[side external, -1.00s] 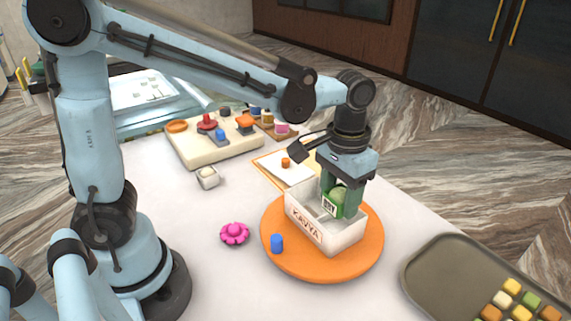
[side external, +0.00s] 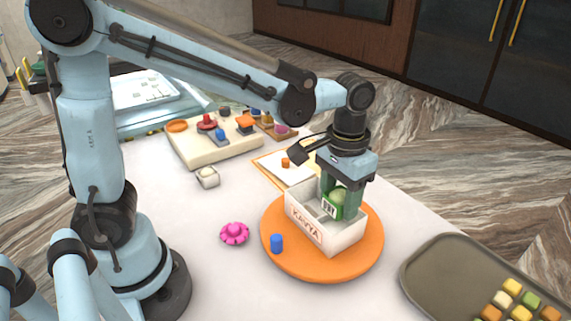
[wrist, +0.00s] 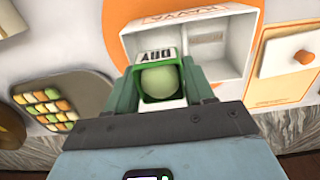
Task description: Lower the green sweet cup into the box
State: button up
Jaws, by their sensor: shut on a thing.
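My gripper (side external: 339,192) is shut on the green sweet cup (side external: 333,204), which carries a white label with dark marks. In the wrist view, the cup (wrist: 160,82) sits between the two green fingers and holds a pale green ball. The white box (side external: 312,232), lettered KAVYA, stands on a round orange board (side external: 300,268). The cup is at the box's opening on the right-hand side, partly behind the front wall. Its underside is hidden, so I cannot tell whether it touches the floor. The box's other compartment (wrist: 215,62) looks empty in the wrist view.
A tray of sweets (side external: 430,265) is at right. A cream block with colourful pieces (side external: 190,150) is behind.

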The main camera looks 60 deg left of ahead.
jog(key=shift+f, duration=0.5)
dwell(0.3)
jog(key=o, duration=1.1)
jog(key=shift+r, duration=0.15)
jog(key=shift+r, duration=3.35)
jog(key=shift+s+a+f+t, duration=0.45)
jog(key=shift+s+a+t, duration=0.65)
jog(key=shift+a, duration=0.5)
jog(key=shift+s+a+f+t, duration=0.5)
jog(key=shift+s+a+t, duration=0.4)
jog(key=shift+a+t, duration=0.6)
jog(key=shift+s+a+f+t, duration=0.45)
jog(key=shift+s+a+t, duration=0.55)
jog(key=shift+a, duration=0.75)
